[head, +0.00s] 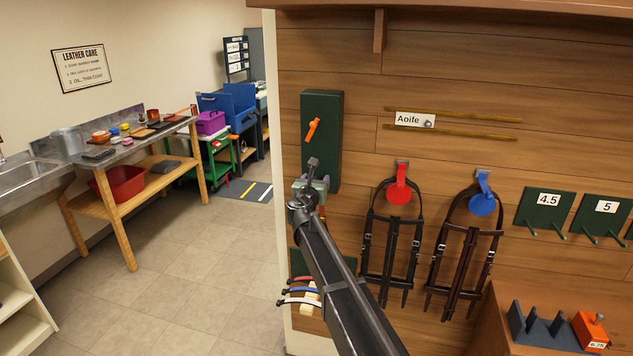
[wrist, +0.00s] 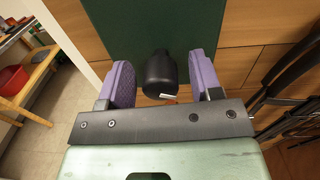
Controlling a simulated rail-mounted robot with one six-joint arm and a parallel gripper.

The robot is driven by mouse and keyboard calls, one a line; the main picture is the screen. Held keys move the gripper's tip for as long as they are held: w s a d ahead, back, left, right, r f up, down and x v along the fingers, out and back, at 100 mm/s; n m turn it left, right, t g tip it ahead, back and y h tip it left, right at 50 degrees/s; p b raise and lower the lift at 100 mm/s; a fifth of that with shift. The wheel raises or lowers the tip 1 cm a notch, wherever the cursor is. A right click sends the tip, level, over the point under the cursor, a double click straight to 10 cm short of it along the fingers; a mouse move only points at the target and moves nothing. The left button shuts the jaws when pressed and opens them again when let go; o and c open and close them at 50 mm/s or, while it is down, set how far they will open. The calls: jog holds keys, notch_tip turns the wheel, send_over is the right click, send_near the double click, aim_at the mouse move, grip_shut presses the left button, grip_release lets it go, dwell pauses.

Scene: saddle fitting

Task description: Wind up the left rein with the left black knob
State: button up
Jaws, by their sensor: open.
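A black knob (wrist: 161,70) stands out from a dark green panel (wrist: 146,22) in the wrist view, with a small white mark at its lower end. My gripper (wrist: 162,82) is open, with one purple pad on each side of the knob. Gaps show between the knob and both pads, so it is not gripped. In the head view my gripper (head: 311,187) is in front of the lower part of the tall green panel (head: 322,100), and the knob cannot be made out there. I cannot make out the left rein in either view.
An orange handle (head: 312,130) sits higher on the green panel. To the right, bridles hang from a red hook (head: 399,192) and a blue hook (head: 482,203). Open floor (head: 190,270) lies to the left.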

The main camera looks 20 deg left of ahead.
jog(key=shift+w, duration=0.4)
jog(key=c, duration=0.9)
